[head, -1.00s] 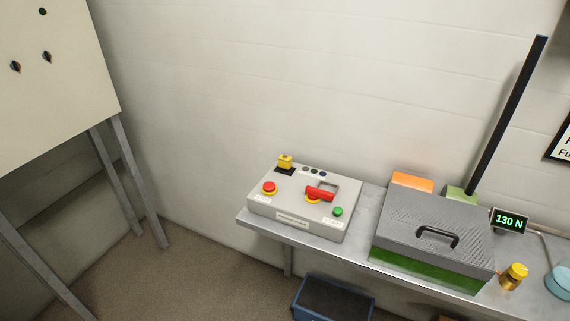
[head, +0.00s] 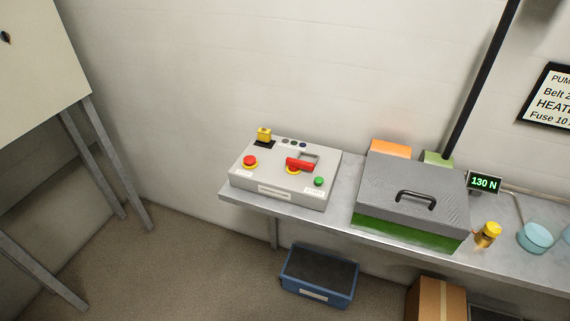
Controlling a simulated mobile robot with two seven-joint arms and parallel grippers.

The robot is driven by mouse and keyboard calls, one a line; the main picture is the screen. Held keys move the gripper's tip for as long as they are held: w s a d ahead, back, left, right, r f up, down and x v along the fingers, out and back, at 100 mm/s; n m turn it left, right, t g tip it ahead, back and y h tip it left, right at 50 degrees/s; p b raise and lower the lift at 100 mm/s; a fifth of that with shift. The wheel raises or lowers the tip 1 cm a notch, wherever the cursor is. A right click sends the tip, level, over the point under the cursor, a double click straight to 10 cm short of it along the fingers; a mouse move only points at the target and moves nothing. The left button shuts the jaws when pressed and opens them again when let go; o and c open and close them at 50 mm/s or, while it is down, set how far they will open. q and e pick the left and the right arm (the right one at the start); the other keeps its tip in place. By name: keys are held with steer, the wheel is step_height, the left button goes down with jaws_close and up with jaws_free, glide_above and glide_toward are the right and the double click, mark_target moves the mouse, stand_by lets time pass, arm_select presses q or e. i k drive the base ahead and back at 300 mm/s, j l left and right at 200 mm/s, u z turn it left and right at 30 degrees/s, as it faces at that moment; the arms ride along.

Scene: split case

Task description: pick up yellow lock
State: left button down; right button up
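A small yellow lock (head: 264,134) sits on a black patch at the back left corner of the grey control box (head: 278,199). The box stands on the left end of a metal bench. Neither of my grippers shows in the head view.
The metal bench (head: 345,212) also holds a grey-lidded green case (head: 405,200), a yellow-capped jar (head: 488,234) and a glass bowl (head: 536,238). A blue bin (head: 319,277) and a cardboard box (head: 438,300) are below. A cabinet on legs (head: 40,60) stands left.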

mark_target(264, 134)
steer(key=z, duration=1)
steer(key=j+z, duration=0.8)
steer(key=z, duration=0.15)
steer(key=k+j+z, duration=0.15)
steer(key=j+z, duration=0.15)
steer(key=k+j+z, duration=0.25)
steer(key=j, duration=0.2)
steer(key=k+j+z, duration=0.15)
steer(key=j, duration=0.25)
steer(key=k+j+z, duration=0.15)
steer(key=j, duration=0.25)
steer(key=k+j, duration=0.4)
steer(key=j, duration=0.15)
steer(key=k+j, duration=0.4)
steer(key=j, duration=0.2)
steer(key=i+l, duration=0.2)
steer(key=i+z, duration=0.05)
steer(key=i, duration=0.05)
